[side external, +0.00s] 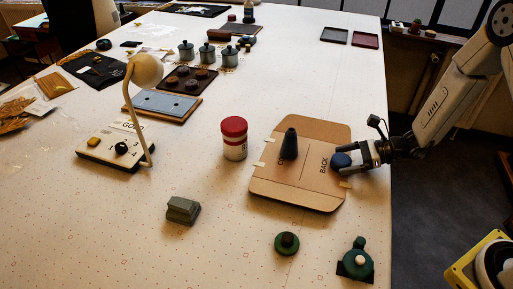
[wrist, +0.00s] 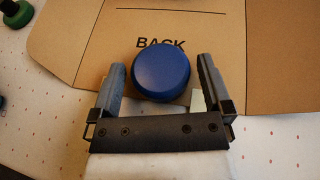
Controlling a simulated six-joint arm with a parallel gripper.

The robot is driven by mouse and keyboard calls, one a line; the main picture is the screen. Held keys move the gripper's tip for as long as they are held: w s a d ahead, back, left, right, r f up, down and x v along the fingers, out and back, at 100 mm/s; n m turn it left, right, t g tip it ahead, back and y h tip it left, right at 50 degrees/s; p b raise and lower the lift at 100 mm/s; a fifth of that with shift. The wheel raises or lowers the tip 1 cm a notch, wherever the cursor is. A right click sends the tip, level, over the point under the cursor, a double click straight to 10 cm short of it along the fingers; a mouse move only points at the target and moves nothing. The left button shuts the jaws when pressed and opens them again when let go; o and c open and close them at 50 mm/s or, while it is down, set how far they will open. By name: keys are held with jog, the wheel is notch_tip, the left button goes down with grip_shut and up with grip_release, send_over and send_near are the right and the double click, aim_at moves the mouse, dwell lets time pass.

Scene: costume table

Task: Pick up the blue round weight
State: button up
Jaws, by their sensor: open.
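The blue round weight (side external: 341,160) sits near the right edge of the brown cardboard sheet (side external: 322,135), beside the printed word BACK. In the wrist view the weight (wrist: 161,74) is a smooth dark blue disc that partly covers the lower part of that word. My gripper (side external: 355,158) is low at the right edge of the cardboard. In the wrist view my gripper (wrist: 161,80) is open, with one finger on each side of the weight. A gap shows on the left; the right finger is close to it. I cannot tell whether either finger touches.
A dark cone (side external: 290,144) stands on the cardboard left of the weight. A red-and-white jar (side external: 234,138) stands left of the cardboard. Green objects (side external: 287,243) (side external: 357,259) and a grey-green block (side external: 183,209) lie in front. The table's right edge runs close by my gripper.

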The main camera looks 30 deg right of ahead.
jog(key=shift+w+a+f, duration=0.25)
jog(key=shift+w+a, duration=0.05)
jog(key=shift+a, duration=0.2)
grip_shut()
